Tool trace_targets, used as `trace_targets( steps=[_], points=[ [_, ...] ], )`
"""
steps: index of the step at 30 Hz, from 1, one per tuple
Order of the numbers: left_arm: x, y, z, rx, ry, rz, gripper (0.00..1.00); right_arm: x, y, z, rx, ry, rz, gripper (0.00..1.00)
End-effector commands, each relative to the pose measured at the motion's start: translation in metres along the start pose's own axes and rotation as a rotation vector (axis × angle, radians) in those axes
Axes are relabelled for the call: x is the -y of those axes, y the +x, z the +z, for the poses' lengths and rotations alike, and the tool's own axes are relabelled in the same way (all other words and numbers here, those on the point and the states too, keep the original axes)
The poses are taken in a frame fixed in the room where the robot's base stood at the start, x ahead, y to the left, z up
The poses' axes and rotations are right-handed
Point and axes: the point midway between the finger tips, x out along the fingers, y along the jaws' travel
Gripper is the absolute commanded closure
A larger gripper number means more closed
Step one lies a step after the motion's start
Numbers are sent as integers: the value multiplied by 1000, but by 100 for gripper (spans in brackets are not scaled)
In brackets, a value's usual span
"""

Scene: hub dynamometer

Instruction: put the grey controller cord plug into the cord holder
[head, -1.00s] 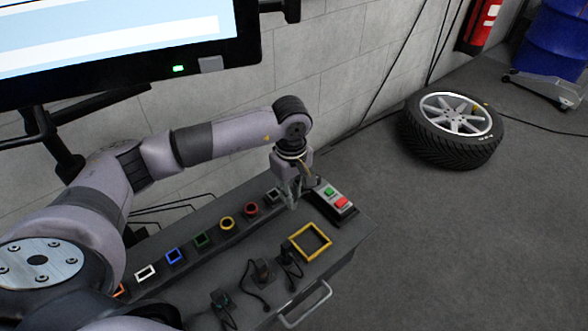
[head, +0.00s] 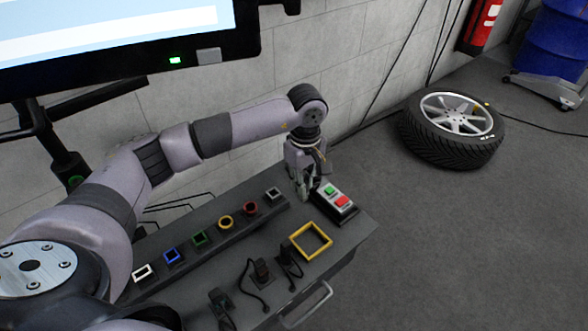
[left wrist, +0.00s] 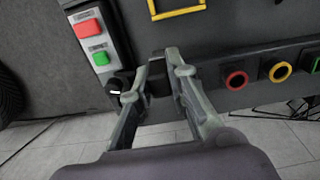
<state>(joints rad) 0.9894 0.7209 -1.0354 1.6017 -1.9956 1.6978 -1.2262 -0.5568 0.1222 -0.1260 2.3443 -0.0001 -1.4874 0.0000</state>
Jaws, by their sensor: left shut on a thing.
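My left gripper (head: 301,196) is above the back right of the grey bench top, just left of the control box with its green and red buttons (head: 337,201). In the left wrist view the fingers (left wrist: 166,60) are closed around a small dark block, which I take for the grey controller cord plug (left wrist: 159,84); the fingers hide part of it. A round black part with a white mark (left wrist: 117,86) sits at the box's end, left of the fingers. I cannot tell which part is the cord holder. My right gripper is out of view.
A row of coloured square and ring sockets (head: 226,223) runs along the bench's back. A yellow square frame (head: 310,241) and several black plugs with cords (head: 262,269) are nearer the front. A wall is behind; a tyre (head: 452,130) lies on the floor at right.

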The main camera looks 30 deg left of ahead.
Motion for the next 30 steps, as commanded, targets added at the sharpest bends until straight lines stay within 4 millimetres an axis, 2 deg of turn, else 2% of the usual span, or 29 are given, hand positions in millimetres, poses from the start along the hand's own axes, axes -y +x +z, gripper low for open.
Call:
trace_targets(
  steps=[14,30],
  points=[
    [-20,1,1,0,1,0,100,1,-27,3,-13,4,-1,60],
    [-53,1,0,0,0,1,100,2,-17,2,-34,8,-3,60]
  ],
)
